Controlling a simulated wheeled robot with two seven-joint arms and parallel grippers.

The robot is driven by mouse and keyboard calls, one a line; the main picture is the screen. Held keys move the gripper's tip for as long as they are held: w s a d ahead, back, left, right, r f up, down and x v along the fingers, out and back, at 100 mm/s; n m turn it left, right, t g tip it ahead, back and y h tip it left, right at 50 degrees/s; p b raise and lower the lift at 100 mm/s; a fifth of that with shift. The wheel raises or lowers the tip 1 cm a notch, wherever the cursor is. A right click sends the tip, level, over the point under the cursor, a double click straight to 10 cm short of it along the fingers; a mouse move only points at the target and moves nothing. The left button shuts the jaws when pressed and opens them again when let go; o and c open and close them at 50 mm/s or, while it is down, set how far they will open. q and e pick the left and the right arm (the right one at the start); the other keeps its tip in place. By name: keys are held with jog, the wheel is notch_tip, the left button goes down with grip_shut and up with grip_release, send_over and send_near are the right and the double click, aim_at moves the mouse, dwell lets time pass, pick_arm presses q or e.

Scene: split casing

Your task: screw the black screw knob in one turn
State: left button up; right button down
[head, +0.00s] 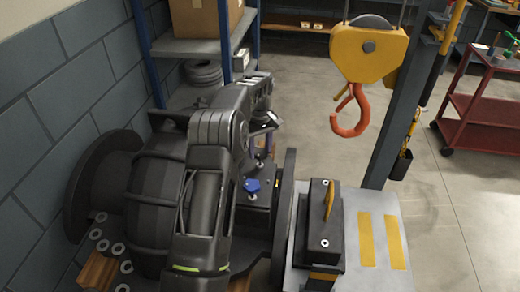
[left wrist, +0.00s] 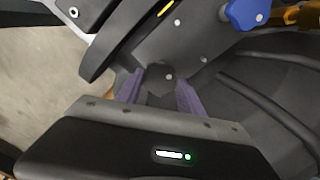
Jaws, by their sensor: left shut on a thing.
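My left gripper (left wrist: 158,80) shows its two purple fingers in the left wrist view, shut on the small black screw knob (left wrist: 160,97). The knob is dark against the dark casing (left wrist: 170,50), and its outline is hard to make out. In the head view my left arm comes over the casing, and the gripper (head: 262,154) is at its far side, partly hidden by my own wrist. The knob cannot be told apart there. My right gripper is not in view.
A blue knob (head: 252,186) sits on the casing near my left arm. A black box with a yellow handle (head: 324,225) stands to the right. An orange crane hook (head: 350,110) hangs beyond. A shelf with a cardboard box (head: 205,18) is behind.

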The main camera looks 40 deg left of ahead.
pick_arm(q)
jog(key=m, duration=1.4)
jog(key=shift+m, duration=0.3)
jog(key=m, duration=1.3)
jog(key=shift+r+m+p, duration=0.1)
jog(key=shift+m+p, duration=0.2)
jog(key=m, duration=0.6)
jog(key=shift+p, duration=0.3)
jog(key=m, duration=0.6)
jog(key=shift+m+p, duration=0.3)
jog(key=shift+p, duration=0.05)
jog(key=m+p, duration=0.1)
jog(key=m, duration=0.1)
jog(key=shift+r+m+p, duration=0.1)
jog(key=shift+m+p, duration=0.2)
jog(key=shift+p, duration=0.05)
jog(key=shift+m+p, duration=0.8)
jog(key=shift+p, duration=0.1)
jog(key=shift+m, duration=0.3)
